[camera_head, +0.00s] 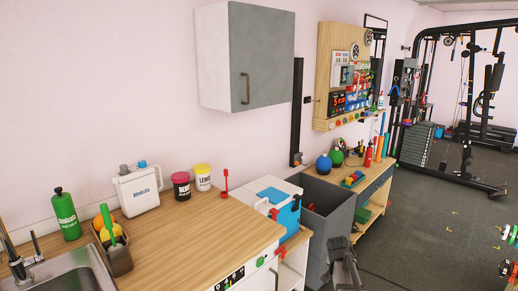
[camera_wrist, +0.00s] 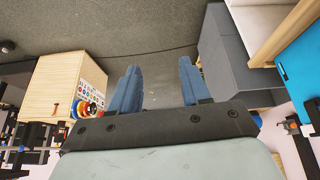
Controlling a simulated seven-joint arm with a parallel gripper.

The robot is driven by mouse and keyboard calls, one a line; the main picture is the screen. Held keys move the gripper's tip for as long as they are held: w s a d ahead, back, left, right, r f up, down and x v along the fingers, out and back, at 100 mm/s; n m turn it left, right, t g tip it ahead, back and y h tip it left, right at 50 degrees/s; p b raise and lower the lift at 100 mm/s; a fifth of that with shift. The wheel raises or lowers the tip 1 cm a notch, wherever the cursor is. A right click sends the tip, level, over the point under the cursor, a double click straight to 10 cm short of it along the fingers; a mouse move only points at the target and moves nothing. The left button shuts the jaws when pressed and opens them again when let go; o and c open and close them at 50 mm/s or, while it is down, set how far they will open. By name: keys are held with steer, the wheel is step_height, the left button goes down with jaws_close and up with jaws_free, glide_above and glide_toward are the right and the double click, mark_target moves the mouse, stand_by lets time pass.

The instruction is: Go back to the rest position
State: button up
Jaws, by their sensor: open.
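My gripper (camera_wrist: 160,80) shows in the wrist view with its two blue fingers spread apart. Nothing is between them, and bare dark floor shows beyond the gap. The fingers touch nothing that I can see. In the head view I cannot clearly make out the gripper; a dark part at the bottom edge stands in front of the grey bin.
A wooden counter (camera_head: 185,245) with a sink (camera_head: 72,274), bottle, jug and jars fills the left. A blue-and-white box (camera_head: 278,205) and grey bin (camera_head: 333,215) stand at its right end. A wall cabinet (camera_head: 262,60) hangs above. Floor (camera_head: 430,225) at right is largely clear.

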steer(key=s+a+f+n+g+y, duration=0.1)
steer(key=s+a+f+n+g, duration=0.2)
steer(key=s+f, duration=0.85)
steer(key=s+a+f+n+g+y, duration=0.1)
steer(key=s+a+f+g, duration=0.1)
steer(key=s+a+f, duration=0.65)
steer(key=s+a+f+n+g, duration=0.1)
steer(key=s+f, duration=0.3)
steer(key=s, duration=0.6)
steer(key=s+a+f+n+g+y, duration=0.1)
steer(key=s+f, duration=0.3)
steer(key=s, duration=0.6)
steer(key=s+a+f+n+g, duration=0.1)
steer(key=s+f+n+g, duration=0.1)
steer(key=s, duration=0.8)
step_height(320, 180, down, 2)
steer(key=shift+s+a+f+g+y, duration=0.15)
steer(key=shift+s+f+g+y, duration=0.2)
steer(key=shift+g, duration=0.45)
steer(key=shift+w+r, duration=0.1)
steer(key=shift+w, duration=0.1)
